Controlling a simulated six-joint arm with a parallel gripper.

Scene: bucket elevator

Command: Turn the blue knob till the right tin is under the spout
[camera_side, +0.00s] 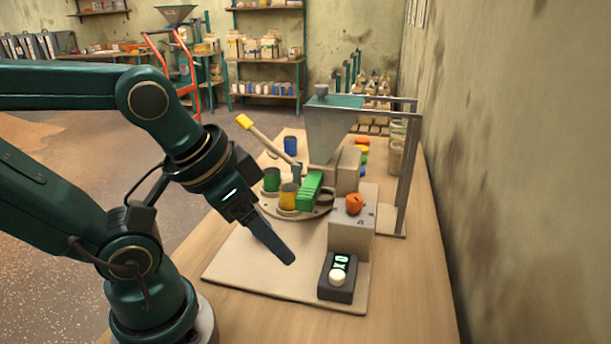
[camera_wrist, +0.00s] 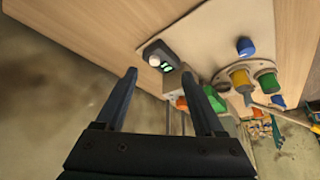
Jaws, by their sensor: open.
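The blue knob (camera_wrist: 245,46) stands on the beige board in the wrist view, beside the turntable; in the side view I cannot see it. My gripper (camera_wrist: 159,78) is open and empty, apart from the knob, which lies to its right in the wrist view. In the side view my gripper (camera_side: 285,255) hangs above the board. The turntable (camera_side: 268,208) carries a green tin (camera_side: 271,180), a yellow tin (camera_side: 288,197) and a blue tin (camera_side: 291,146). The hopper (camera_side: 335,130) stands over its far right side; its spout end is partly hidden, so I cannot tell what is under it.
A green ribbed block (camera_side: 309,190) stands by the yellow tin. An orange knob (camera_side: 354,204) sits on a beige box. A black box (camera_side: 338,277) with a display and white button lies in front. A yellow-tipped lever (camera_side: 244,122) rises at the left. The wall is at right.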

